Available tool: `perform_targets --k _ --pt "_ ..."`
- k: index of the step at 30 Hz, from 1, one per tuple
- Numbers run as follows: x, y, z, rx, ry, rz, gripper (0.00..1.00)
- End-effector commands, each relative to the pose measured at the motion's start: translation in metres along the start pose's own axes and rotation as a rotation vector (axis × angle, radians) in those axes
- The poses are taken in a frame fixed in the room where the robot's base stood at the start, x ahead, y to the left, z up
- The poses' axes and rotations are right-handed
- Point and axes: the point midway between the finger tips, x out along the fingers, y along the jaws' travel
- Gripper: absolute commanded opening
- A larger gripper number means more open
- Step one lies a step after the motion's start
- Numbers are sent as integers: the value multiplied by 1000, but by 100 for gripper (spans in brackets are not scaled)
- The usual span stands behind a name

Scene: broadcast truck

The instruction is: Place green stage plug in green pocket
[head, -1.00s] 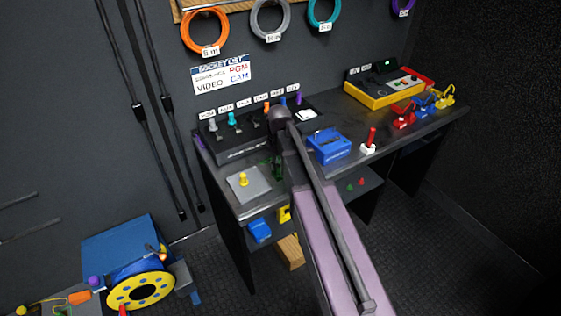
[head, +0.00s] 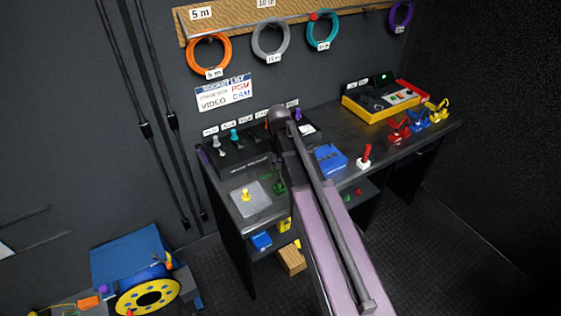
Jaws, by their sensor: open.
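A dark green object (head: 279,186) stands on the near left part of the desk, close against the left side of my arm. It is small and partly covered by the arm, so I cannot tell whether it is the green stage plug. A small green piece (head: 347,198) lies on the lower shelf, right of my arm. I cannot make out a green pocket. My arm runs from the bottom of the head view up over the desk. My gripper is hidden behind it.
A grey plate (head: 262,207) with a yellow plug (head: 245,194) lies at the desk's left front. A blue box (head: 330,158), a white-based red stick (head: 365,156) and a yellow console (head: 380,104) stand right. A black socket box (head: 236,158) stands behind. A cable reel (head: 148,296) is on the floor.

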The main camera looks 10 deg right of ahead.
Motion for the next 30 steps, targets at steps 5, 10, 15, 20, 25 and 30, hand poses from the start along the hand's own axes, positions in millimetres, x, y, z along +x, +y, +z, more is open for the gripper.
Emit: perform_targets --k 5,10,15,20,25,30 --pt "-13 0 0 0 0 0 62" --pt "-16 0 0 0 0 0 62" --pt "-16 0 0 0 0 0 62" --pt "-16 0 0 1 0 0 62" --pt "-16 0 0 1 0 0 62" --pt "-16 0 1 2 0 0 62"
